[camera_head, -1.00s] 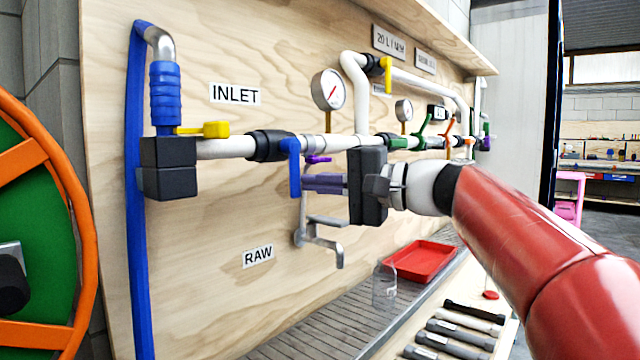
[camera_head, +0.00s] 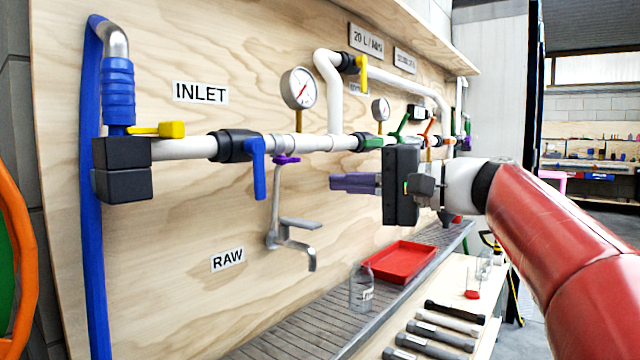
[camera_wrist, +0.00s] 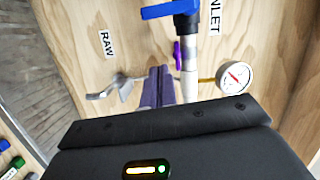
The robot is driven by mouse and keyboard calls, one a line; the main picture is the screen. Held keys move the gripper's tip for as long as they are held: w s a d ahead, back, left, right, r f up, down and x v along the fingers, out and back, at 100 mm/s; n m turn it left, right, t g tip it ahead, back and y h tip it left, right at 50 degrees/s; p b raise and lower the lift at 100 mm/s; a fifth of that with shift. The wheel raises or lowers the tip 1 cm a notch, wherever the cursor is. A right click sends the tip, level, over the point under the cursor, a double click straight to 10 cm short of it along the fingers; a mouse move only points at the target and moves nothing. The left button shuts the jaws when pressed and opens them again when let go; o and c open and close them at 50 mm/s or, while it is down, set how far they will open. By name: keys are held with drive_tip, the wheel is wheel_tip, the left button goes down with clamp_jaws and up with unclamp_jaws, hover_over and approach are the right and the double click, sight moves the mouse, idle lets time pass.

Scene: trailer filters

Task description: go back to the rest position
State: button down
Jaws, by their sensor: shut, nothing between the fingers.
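My gripper (camera_head: 334,182) is in the middle of the head view, in front of the plywood panel (camera_head: 130,260). Its purple fingers point left and are shut with nothing between them. The fingers also show in the wrist view (camera_wrist: 158,84). They appear apart from the white pipe (camera_head: 185,147) and from the grey tap (camera_head: 276,235), which sits to their lower left. A small purple handle (camera_head: 286,160) is on the tap's line just left of the fingertips. My gripper's body hides part of the panel and pipework behind it.
A blue-handled valve (camera_head: 257,165), a yellow handle (camera_head: 171,129) and a gauge (camera_head: 299,88) are on the pipework. Below are a red tray (camera_head: 400,262), a clear cup (camera_head: 362,287) and several dark-ended cylinders (camera_head: 437,334). Part of an orange wheel (camera_head: 18,240) is at far left.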

drive_tip(key=s+d+f+n+h, duration=0.1)
drive_tip(key=s+d+f+h, duration=0.2)
drive_tip(key=f, duration=0.8)
drive_tip(key=s+d+f+n+g+h+p, duration=0.1)
drive_tip(key=s+d+f+h, duration=0.3)
drive_tip(key=s+f+h, duration=0.3)
drive_tip(key=s+d+f+n+h+p, duration=0.1)
drive_tip(key=s+d+f+h, duration=0.2)
drive_tip(key=s+f, duration=0.9)
wheel_tip(320, 180, down, 5)
drive_tip(key=h, duration=0.3)
drive_tip(key=shift+s+d+n+g, duration=0.25)
drive_tip(key=shift+d+n+g, duration=0.05)
drive_tip(key=shift+d+n, duration=0.1)
